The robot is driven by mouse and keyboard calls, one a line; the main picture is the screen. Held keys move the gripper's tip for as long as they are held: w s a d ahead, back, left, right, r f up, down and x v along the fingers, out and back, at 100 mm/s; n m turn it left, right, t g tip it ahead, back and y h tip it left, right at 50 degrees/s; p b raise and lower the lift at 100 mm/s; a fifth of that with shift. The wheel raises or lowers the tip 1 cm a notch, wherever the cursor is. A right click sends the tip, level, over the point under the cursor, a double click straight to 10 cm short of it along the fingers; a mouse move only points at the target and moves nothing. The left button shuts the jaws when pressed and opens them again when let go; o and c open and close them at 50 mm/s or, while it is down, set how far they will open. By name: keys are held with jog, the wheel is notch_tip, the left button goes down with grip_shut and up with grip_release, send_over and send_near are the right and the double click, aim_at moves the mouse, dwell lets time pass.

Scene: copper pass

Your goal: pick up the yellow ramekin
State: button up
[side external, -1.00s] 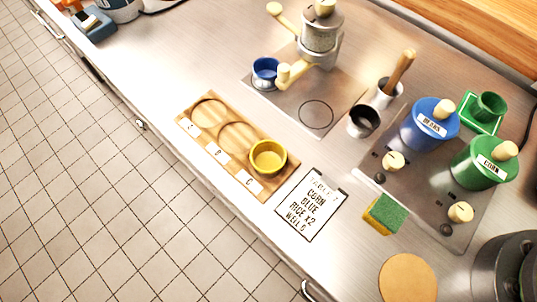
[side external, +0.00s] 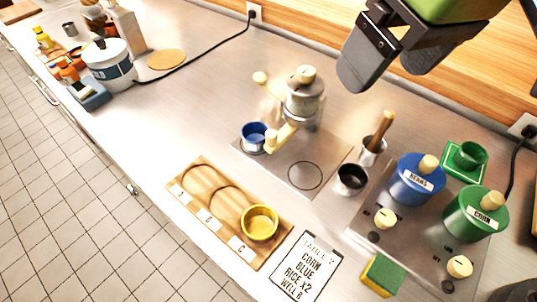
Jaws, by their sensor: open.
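The yellow ramekin (side external: 260,222) sits upright and looks empty on the wooden board (side external: 222,215), in the round spot by the label C at the board's right end.
A metal mill (side external: 304,98) stands behind the board, with a blue ramekin (side external: 253,136) by it. An order card (side external: 307,266) lies right of the board. Blue (side external: 416,180) and green (side external: 474,213) canisters, a sponge (side external: 383,275) and a pestle in a cup (side external: 372,150) stand right.

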jog(key=s+a+f+n, duration=0.2)
jog(key=a+f, duration=0.5)
jog(key=a, duration=0.1)
jog(key=n+g+h, duration=0.1)
jog(key=n+h, duration=0.1)
send_near(259, 227)
jog(key=shift+f, duration=0.6)
jog(key=shift+w+a+f, duration=0.1)
jog(key=shift+w+f, duration=0.1)
jog(key=shift+f, duration=1.3)
jog(key=shift+w+a+f, duration=0.1)
jog(key=shift+w+f, duration=0.1)
jog(key=shift+f, duration=1.25)
jog(key=c, duration=1)
